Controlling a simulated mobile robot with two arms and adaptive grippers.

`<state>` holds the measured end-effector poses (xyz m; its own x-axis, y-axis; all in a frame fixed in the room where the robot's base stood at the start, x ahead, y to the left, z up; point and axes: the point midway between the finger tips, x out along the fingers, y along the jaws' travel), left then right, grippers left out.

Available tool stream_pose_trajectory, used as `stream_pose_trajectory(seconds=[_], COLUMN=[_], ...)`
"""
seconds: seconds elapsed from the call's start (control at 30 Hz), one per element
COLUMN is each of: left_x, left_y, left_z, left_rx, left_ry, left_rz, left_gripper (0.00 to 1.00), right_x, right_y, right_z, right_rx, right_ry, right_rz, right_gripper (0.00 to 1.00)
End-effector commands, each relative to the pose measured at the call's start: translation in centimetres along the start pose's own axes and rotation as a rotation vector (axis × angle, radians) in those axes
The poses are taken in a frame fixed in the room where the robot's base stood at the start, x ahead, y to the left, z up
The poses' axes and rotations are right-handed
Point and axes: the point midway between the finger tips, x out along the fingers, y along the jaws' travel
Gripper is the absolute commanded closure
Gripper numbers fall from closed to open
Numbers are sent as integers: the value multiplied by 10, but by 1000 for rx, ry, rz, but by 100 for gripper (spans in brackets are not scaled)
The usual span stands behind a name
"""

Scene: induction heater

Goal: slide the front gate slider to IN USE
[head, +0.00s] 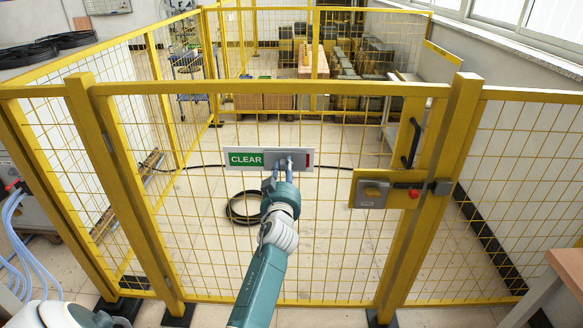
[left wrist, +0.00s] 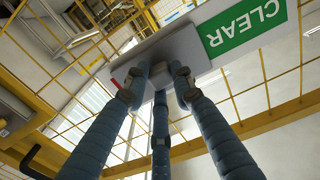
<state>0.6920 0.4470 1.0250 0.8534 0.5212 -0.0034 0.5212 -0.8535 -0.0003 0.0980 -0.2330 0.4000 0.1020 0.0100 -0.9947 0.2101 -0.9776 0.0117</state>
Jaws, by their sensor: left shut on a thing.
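The front gate slider is a white sign plate (head: 232,151) on the yellow mesh gate. Green CLEAR text (head: 246,159) shows on its left part, and a thin red strip (head: 308,159) shows at its right end. A grey sliding cover sits between them. My left gripper (head: 282,163) reaches up to this cover with its fingers shut on the slider's handle. The left wrist view shows the three fingers (left wrist: 157,80) closed around the handle, mostly hidden between them, beside the green CLEAR panel (left wrist: 243,25). My right gripper is not in view.
The yellow gate frame (head: 270,89) and mesh stand directly ahead. A latch box (head: 371,193) with a red button (head: 414,194) and a black handle (head: 411,143) are at the gate's right. A black cable coil (head: 233,210) lies on the floor behind the mesh.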

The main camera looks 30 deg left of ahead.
Motion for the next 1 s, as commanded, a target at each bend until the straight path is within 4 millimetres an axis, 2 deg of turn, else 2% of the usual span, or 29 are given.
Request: stream_pose_trajectory(seconds=[0.03, 0.2, 0.4, 0.57, 0.83, 0.87, 0.93, 1.0], left_x=[1, 1, 1, 1, 2, 2, 2, 2], left_y=[-18, -69, -112, -123, -125, -125, -125, -125], left_z=[-8, -10, -9, -10, -12, -12, -12, -11], left_rx=[6, 8, 4, 3, 3, 3, 3, 3], left_ry=[6, 8, 11, 16, 20, 20, 20, 18], left_rz=[-5, -4, -2, -1, -4, -4, -4, -4], left_gripper=[100, 100, 100, 100, 100, 72, 58, 58], right_x=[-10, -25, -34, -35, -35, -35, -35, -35], right_y=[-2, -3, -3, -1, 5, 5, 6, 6], right_z=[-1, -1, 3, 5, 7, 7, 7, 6], right_rx=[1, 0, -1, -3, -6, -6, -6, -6], right_ry=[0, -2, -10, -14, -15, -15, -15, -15], right_rz=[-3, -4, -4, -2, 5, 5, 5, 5], right_gripper=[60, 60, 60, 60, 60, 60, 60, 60])
